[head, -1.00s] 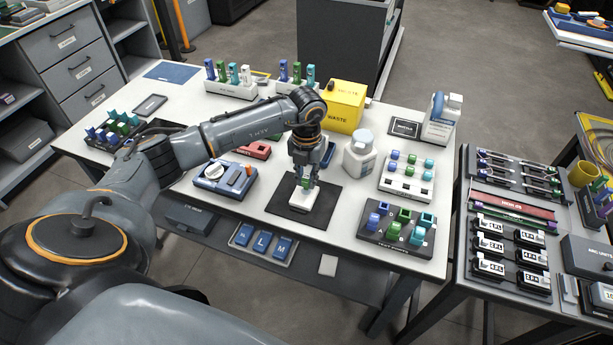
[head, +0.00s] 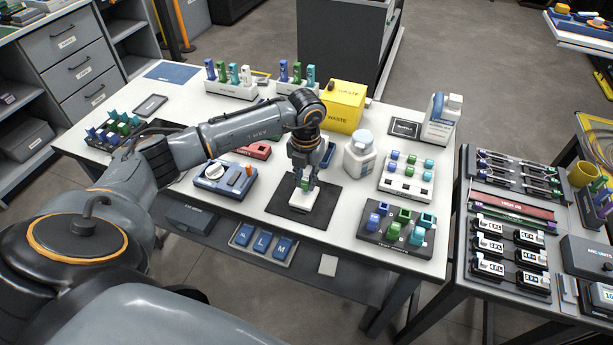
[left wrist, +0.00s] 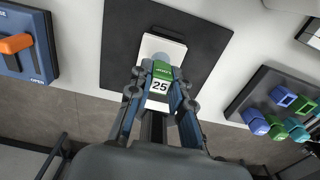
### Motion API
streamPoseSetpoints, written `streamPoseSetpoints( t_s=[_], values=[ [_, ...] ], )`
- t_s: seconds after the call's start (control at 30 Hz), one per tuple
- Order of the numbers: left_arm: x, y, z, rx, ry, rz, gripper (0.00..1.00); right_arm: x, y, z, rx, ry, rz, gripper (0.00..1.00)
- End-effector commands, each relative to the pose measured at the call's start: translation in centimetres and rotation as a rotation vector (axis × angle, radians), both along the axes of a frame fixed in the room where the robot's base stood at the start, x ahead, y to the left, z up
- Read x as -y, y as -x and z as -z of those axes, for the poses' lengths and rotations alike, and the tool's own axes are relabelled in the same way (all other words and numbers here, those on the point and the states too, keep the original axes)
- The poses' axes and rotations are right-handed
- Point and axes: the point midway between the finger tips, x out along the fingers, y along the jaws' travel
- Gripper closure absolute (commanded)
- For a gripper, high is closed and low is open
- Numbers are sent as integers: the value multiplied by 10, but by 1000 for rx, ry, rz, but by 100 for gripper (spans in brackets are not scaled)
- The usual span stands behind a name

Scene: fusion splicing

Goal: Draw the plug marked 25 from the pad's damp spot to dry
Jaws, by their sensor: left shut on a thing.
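The plug marked 25 (left wrist: 160,85) is green with a white number label and shows between my left gripper's fingers in the left wrist view. My left gripper (head: 305,184) is shut on it, over the white pad (head: 300,202). The pad lies on a black mat (head: 327,201) on the white table. In the left wrist view, a greyish damp spot (left wrist: 164,48) shows on the pad just beyond the plug. I cannot tell whether the plug touches the pad. My right gripper is not in view.
A blue device with an orange lever (head: 225,180) stands left of the mat. A white bottle (head: 360,156) stands behind right. A dark tray of coloured holders (head: 384,238) lies right of the mat. A yellow waste bin (head: 344,106) stands behind.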

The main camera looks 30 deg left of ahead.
Motion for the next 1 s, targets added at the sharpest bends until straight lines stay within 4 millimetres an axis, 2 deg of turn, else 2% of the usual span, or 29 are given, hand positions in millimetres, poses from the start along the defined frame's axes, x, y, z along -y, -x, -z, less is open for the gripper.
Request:
streamPoseSetpoints(
  t_s=[1.0],
  values=[
    [4,19,2,-4,0,0,100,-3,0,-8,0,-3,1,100]
  ],
)
